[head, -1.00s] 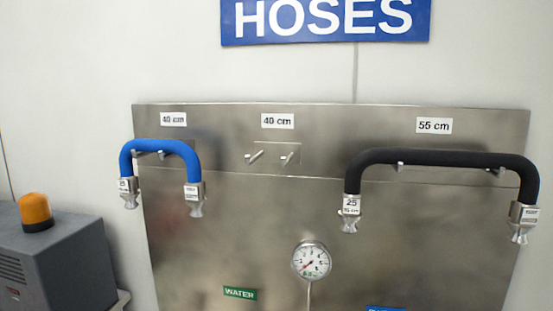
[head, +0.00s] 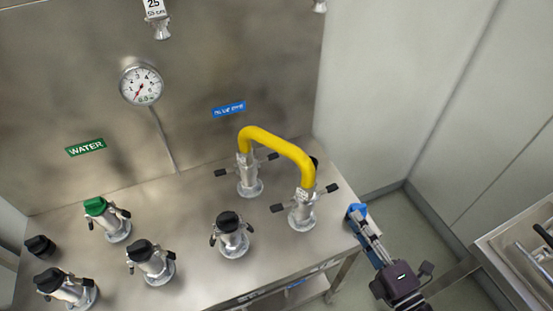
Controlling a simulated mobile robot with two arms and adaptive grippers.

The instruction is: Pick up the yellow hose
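The yellow hose (head: 278,143) arches between two metal couplings at the back right of the steel bench. Its left end joins the rear coupling (head: 249,178), and its right end meets the front coupling (head: 302,212) near the bench's right edge. Both couplings have black side levers. My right gripper (head: 358,212) is to the right of the front coupling, by the bench's right edge and apart from the hose. Its tips look blue; how far apart the fingers are is unclear. My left gripper is not in view.
Several capped couplings stand on the bench (head: 190,205), one with a green cap (head: 95,206). A pressure gauge (head: 141,84) and a WATER label (head: 85,148) are on the steel back panel. A metal surface (head: 510,240) stands at the right; floor shows between.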

